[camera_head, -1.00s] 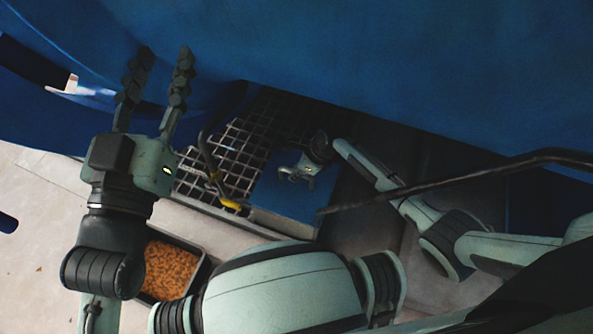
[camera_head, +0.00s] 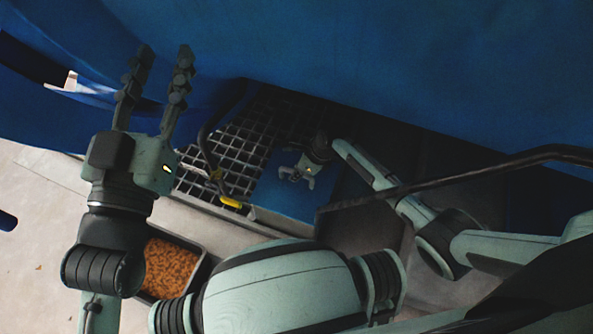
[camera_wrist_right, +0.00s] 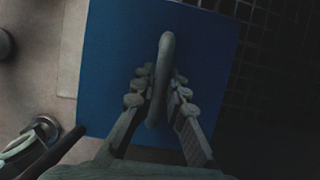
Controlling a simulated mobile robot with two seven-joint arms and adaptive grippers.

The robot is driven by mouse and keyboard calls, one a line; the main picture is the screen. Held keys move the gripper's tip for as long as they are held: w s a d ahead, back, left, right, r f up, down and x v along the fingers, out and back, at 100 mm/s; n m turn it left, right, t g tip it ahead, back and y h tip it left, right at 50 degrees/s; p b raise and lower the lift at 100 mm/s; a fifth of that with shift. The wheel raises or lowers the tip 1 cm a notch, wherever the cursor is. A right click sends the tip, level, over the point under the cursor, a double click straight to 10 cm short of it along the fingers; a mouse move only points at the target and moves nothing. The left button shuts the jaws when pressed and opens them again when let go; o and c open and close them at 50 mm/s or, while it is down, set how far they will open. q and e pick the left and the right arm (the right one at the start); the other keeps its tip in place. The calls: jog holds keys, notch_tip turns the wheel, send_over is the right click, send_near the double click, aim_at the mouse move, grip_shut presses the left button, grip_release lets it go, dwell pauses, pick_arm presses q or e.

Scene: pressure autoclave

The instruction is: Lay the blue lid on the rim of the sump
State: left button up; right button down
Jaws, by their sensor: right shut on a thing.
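The blue lid (camera_head: 285,205) is a flat square plate beside the metal grating in the head view. In the right wrist view the lid (camera_wrist_right: 110,70) fills the middle, with a rounded grey bar handle (camera_wrist_right: 166,50) standing on it. My right gripper (camera_wrist_right: 158,88) is shut on that handle, its fingers on either side of the bar. It also shows above the lid in the head view (camera_head: 296,176). I cannot tell whether the lid touches what lies under it, nor make out the sump's rim clearly. My left gripper (camera_head: 160,52) is open and empty at the left.
A dark metal grating (camera_head: 240,150) lies left of the lid, with a yellow-ended dark handle (camera_head: 229,202) at its front. A dark tray of orange-brown pieces (camera_head: 170,268) stands on the pale floor. A large blue body (camera_head: 370,60) overhangs the back. A dark bar (camera_head: 480,174) crosses at right.

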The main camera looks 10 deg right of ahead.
jog(key=shift+w+f+b, duration=0.15)
jog(key=shift+f+b, duration=0.25)
jog(key=shift+f, duration=0.4)
jog(key=c, duration=1.6)
grip_release()
jog(key=shift+o, duration=0.7)
jog(key=shift+s+f, duration=0.15)
jog(key=shift+s, duration=0.1)
jog(key=shift+v, duration=3.85)
jog(key=shift+w, duration=0.15)
